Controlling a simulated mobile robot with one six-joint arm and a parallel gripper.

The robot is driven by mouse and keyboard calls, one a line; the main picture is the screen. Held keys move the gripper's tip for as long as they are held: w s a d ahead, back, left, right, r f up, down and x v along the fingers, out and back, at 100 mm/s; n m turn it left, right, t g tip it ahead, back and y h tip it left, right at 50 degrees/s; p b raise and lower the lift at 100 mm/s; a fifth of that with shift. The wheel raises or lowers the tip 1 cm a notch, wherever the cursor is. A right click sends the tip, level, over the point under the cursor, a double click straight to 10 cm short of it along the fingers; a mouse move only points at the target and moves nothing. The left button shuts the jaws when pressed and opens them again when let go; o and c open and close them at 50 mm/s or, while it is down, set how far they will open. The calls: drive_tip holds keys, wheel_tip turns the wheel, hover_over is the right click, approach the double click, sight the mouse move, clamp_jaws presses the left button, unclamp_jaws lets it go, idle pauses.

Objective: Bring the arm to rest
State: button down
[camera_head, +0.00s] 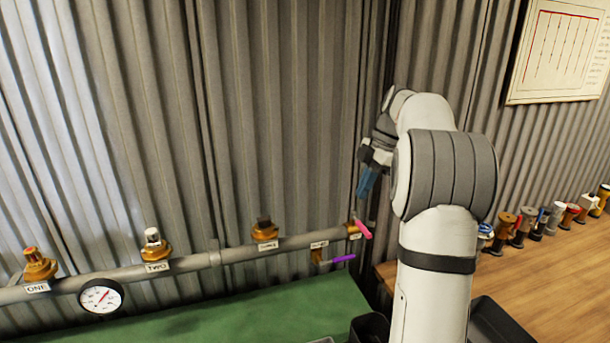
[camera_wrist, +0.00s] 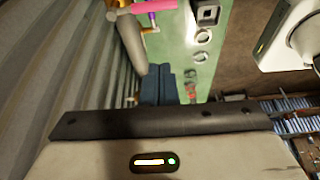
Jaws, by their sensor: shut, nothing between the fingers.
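My arm is raised at the centre right of the head view, bent over at the top. My gripper (camera_head: 367,190) hangs from it with blue fingers pointing down, in front of the corrugated wall. It is above the right end of the grey pipe (camera_head: 200,262), apart from it. In the wrist view the blue fingers of my gripper (camera_wrist: 158,76) are together, with nothing between them. Near the pipe's right end are a pink handle (camera_head: 362,229) and a purple handle (camera_head: 343,259), below the gripper.
The pipe carries brass valves labelled ONE (camera_head: 39,265) and TWO (camera_head: 154,243), and a round gauge (camera_head: 100,297). A green bench (camera_head: 250,318) lies below. Several coloured fittings stand along the wooden table (camera_head: 545,275) at right. Dark bins flank my arm's base.

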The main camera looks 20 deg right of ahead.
drive_tip(key=s+a+m+t+h, duration=0.1)
drive_tip(key=s+a+m+h, duration=0.1)
drive_tip(key=s+a+m, duration=0.8)
drive_tip(key=s+a+f+m+t+h, duration=0.1)
drive_tip(key=s+a+f+m, duration=0.2)
drive_tip(key=s, duration=0.5)
drive_tip(key=s+a+f+m+t+h, duration=0.1)
drive_tip(key=s+a+f+m, duration=0.3)
drive_tip(key=s, duration=0.5)
drive_tip(key=shift+a+f+m, duration=0.3)
drive_tip(key=shift+a+f, duration=0.45)
drive_tip(key=shift+a, duration=0.05)
